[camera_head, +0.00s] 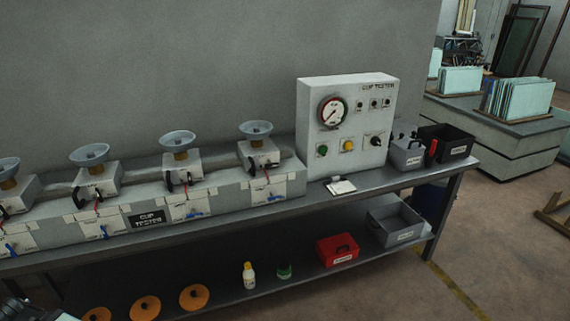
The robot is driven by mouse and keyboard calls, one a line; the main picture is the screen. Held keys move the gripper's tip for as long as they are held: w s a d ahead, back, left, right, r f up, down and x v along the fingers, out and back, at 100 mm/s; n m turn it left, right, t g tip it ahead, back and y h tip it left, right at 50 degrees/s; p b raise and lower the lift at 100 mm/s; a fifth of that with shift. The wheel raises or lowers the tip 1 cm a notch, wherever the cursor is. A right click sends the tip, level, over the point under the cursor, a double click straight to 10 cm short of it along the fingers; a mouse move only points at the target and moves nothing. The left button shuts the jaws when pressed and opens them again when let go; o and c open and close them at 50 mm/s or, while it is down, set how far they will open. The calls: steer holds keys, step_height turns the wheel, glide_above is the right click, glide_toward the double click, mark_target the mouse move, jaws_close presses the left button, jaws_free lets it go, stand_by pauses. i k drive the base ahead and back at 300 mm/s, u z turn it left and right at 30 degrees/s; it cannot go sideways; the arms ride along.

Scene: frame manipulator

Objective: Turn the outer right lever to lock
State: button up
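The cup tester bench holds a row of several stations, each with a grey dish on a brass stem. The outer right station (259,157) has a black curved lever (251,167) on the left of its front face. Below it, a blue handle (276,198) sits on the front of the long grey base. The lever's exact angle and whether it is locked are too small to tell. No gripper fingers can be made out; a dark part of what may be my arm shows in the bottom left corner.
A control box (345,127) with a gauge and buttons stands right of the outer right station. A white notepad (340,187) lies before it. Grey and black bins (446,142) stand at the bench's right end. A red box (338,249) and bottles are on the lower shelf.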

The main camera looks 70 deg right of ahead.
mark_target(270, 165)
steer(key=z, duration=2.35)
steer(key=k, duration=0.5)
steer(key=z, duration=0.1)
steer(key=i, duration=0.75)
steer(key=u, duration=0.15)
